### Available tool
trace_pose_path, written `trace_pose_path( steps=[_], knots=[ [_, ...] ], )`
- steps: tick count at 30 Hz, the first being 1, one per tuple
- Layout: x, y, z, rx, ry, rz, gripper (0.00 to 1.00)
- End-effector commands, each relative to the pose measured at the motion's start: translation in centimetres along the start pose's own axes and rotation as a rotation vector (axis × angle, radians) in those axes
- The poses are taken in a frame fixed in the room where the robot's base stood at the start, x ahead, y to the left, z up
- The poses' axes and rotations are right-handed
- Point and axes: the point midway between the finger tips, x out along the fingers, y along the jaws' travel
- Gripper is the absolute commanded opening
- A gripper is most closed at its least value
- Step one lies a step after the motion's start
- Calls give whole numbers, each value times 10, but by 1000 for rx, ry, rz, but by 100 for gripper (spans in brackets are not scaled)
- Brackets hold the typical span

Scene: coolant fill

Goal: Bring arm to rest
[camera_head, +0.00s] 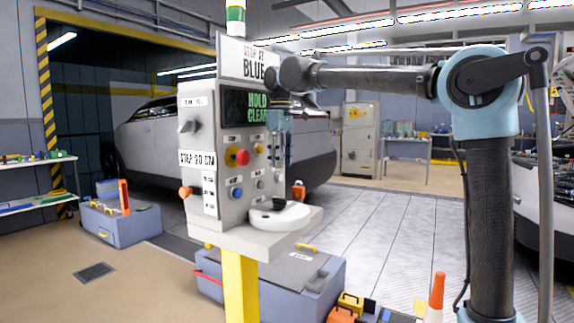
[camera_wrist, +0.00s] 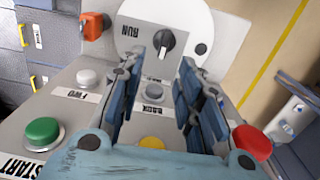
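My gripper (camera_head: 276,140) hangs at the end of my raised arm, in front of the grey control panel (camera_head: 230,165). In the wrist view its two blue fingers (camera_wrist: 172,62) stand apart with nothing held between them. Beyond the fingertips is a black rotary knob (camera_wrist: 162,42) on a white round plate, beside the word RUN. A yellow button (camera_wrist: 152,142) shows between the fingers lower down. Whether any finger touches the panel I cannot tell. The panel's screen (camera_head: 246,107) reads HOLD CLEAR.
A green START button (camera_wrist: 43,132), white button (camera_wrist: 87,77) and red button (camera_wrist: 252,140) surround the gripper. A shelf (camera_head: 270,235) juts from the panel. Blue-grey boxes (camera_head: 118,220) and an orange-white cone (camera_head: 436,295) stand on the floor. A car (camera_head: 150,135) is behind.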

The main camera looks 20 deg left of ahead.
Motion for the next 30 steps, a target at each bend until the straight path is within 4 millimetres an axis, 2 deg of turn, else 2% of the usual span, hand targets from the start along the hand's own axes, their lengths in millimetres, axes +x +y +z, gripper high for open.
trace_pose_path(
  steps=[6, 8, 11, 16, 21, 25, 30],
  knots=[
    [1, 3, 4, 9, 1, 0, 32],
    [2, 8, 13, 27, 3, 1, 32],
    [7, 24, 39, 80, 9, 4, 32],
    [24, 54, 105, 215, 27, 13, 32],
    [46, 73, 175, 353, 43, 22, 32],
    [67, 80, 226, 460, 57, 31, 32],
    [98, 80, 292, 598, 73, 43, 32]
  ],
)
